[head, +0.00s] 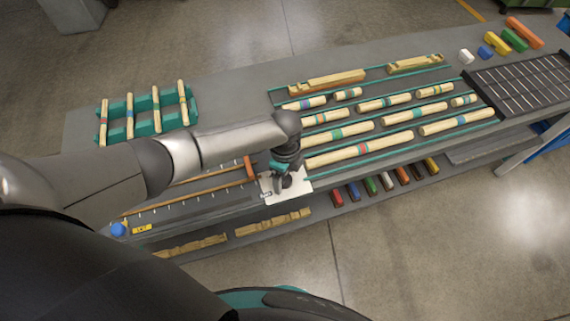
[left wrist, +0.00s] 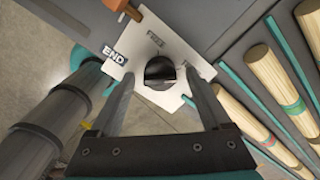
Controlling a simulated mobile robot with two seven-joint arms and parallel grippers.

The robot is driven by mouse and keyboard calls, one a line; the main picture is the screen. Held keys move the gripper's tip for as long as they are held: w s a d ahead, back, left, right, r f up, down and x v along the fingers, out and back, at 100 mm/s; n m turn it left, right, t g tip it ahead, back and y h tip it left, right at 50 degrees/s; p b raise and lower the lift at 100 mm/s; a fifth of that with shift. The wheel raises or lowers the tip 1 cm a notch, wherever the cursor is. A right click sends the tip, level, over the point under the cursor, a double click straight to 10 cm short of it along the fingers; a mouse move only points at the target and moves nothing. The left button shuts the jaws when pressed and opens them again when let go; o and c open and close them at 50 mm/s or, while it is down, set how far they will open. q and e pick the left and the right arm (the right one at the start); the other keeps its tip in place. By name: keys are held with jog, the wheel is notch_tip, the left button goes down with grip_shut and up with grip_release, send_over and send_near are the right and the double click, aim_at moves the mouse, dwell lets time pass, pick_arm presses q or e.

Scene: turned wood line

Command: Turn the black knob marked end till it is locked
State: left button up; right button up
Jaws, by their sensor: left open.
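The black knob (left wrist: 160,72) sits on a white plate (left wrist: 148,28) in the left wrist view. The plate carries an END tag (left wrist: 114,55) at its left and the word FREE above the knob; another label at the right is partly hidden by a finger. Which mark the knob points to I cannot tell for sure. My left gripper (left wrist: 161,84) is open, with one finger on each side of the knob and gaps showing between. In the head view my left gripper (head: 283,175) is over the white plate (head: 301,187) and hides most of the knob.
An orange-brown block (head: 250,167) stands beside the plate on the bench rail. Banded wooden rods (head: 360,150) lie to the right, and a teal rack (head: 144,127) stands at the left. Coloured blocks (head: 388,181) lie on the lower shelf.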

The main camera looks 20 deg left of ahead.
pick_arm(q)
notch_tip(320, 180, up, 15)
jog(key=p, duration=0.2)
dwell(0.3)
dwell(0.3)
